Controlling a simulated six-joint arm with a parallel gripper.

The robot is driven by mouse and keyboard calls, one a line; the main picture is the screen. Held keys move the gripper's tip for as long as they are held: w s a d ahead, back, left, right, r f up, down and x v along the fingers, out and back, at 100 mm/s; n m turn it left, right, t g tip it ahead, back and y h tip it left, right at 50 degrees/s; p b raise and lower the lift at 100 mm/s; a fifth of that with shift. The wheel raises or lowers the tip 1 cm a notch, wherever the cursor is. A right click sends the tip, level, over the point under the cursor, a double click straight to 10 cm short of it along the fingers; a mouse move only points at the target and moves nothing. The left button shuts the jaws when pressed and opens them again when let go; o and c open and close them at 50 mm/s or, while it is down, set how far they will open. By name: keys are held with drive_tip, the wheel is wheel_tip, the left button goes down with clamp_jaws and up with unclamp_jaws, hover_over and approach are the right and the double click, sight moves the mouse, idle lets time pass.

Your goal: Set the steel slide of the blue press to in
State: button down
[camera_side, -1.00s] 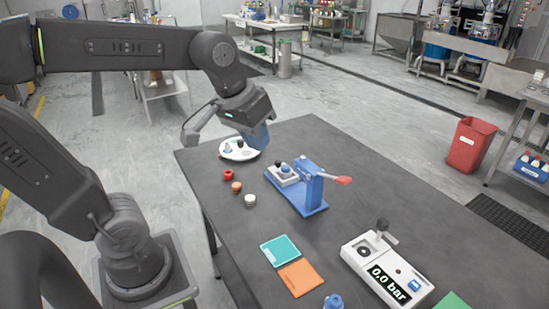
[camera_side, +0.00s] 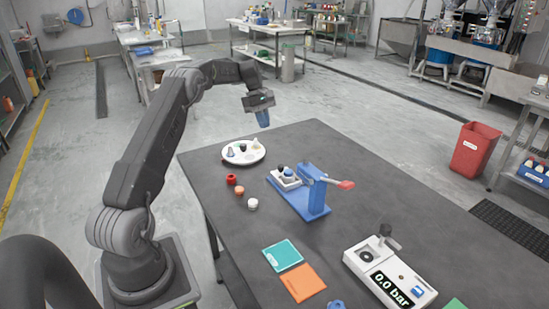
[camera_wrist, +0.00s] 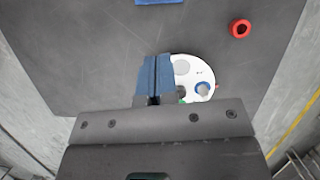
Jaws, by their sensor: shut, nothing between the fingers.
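The blue press (camera_side: 313,198) stands on the dark table in the side view, with a lever ending in a red grip (camera_side: 346,185). In the wrist view my gripper (camera_wrist: 154,77) points at the table, and only a blue edge, probably the press (camera_wrist: 158,1), shows at the top.
A white round plate (camera_side: 243,153) with small pieces stands near the far left edge. A red ring (camera_side: 231,179), an orange piece (camera_side: 239,190) and a white piece (camera_side: 252,203) lie left of the press. Teal (camera_side: 282,255) and orange (camera_side: 302,283) squares and a gauge box (camera_side: 390,272) are nearer.

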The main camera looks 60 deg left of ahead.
sight(289, 177)
drive_tip(key=shift+n, duration=0.4)
drive_tip(key=x, duration=0.3)
drive_tip(key=a+x, duration=0.1)
drive_tip(key=x, duration=0.3)
drive_tip(key=a+x, duration=0.1)
drive_tip(key=x, duration=0.3)
drive_tip(key=shift+s+f, duration=0.3)
drive_tip(key=shift+f, duration=0.2)
drive_tip(key=d, duration=0.3)
drive_tip(key=shift+w, duration=0.3)
drive_tip(key=shift+w+d, duration=0.1)
drive_tip(key=shift+d, duration=0.3)
drive_tip(key=d, duration=0.9)
drive_tip(key=shift+d+f, duration=0.1)
drive_tip(key=shift+d, duration=0.3)
drive_tip(key=shift+a, duration=0.15)
